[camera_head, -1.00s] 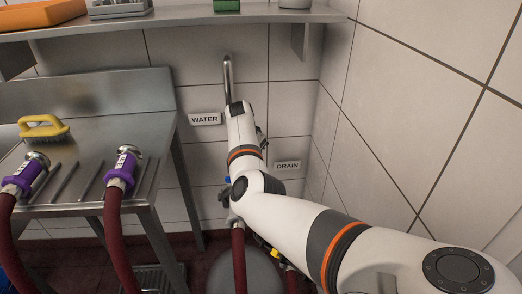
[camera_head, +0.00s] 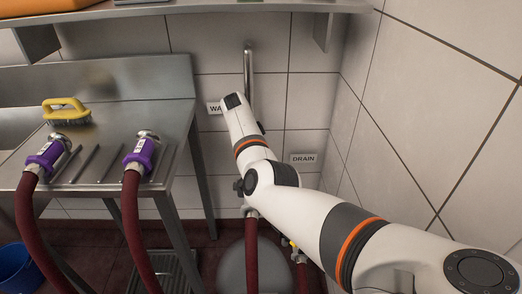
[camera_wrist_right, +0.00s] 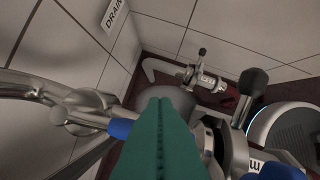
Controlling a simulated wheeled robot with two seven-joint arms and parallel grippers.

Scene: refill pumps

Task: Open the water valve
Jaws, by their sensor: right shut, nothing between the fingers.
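The WATER sign (camera_head: 214,108) is on the tiled wall, partly covered by my right arm. Below it, a metal fitting (camera_head: 250,211) joins a dark red hose (camera_head: 251,255); my arm hides most of the valve area. In the right wrist view, metal pipework (camera_wrist_right: 85,112) with a blue part (camera_wrist_right: 121,128) lies left of my right gripper (camera_wrist_right: 166,102). The gripper's green fingers are shut and empty, and overlap the blue part in the picture; contact cannot be told. A lever with a black ball knob (camera_wrist_right: 253,81) stands right of the fingers. My left gripper is out of view.
A steel counter (camera_head: 110,118) at left holds two purple-collared hose ends (camera_head: 140,157) and a yellow brush (camera_head: 64,108). A DRAIN sign (camera_head: 303,158) and a tiled side wall (camera_head: 430,110) are at right. A shelf (camera_head: 210,10) runs above.

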